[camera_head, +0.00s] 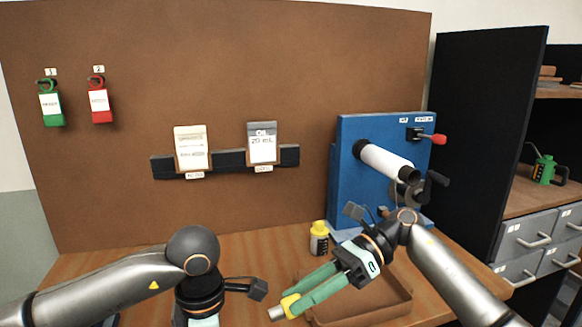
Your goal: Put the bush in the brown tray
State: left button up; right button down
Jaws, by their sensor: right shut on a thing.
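The bush (277,313), a small silver cylinder with a yellow band, is held at the tips of my right gripper (291,303). The gripper's green fingers are shut on it and hide part of it. The brown tray (401,308) lies on the wooden table below and right of the fingers, partly covered by my right arm and gripper. In the picture the bush is just left of the tray's left side. My left gripper hangs at the bottom edge, with its fingers cut off by the frame.
A blue machine (350,140) with a white roller (385,162) and a crank stands behind the tray. A yellow-capped bottle (319,238) stands beside it. A brown board (230,70) carries tags and label pouches. Grey drawers (525,237) are at right. The table's middle is clear.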

aim_at(361, 293)
jog(key=k+l, duration=0.75)
jog(key=l, duration=0.15)
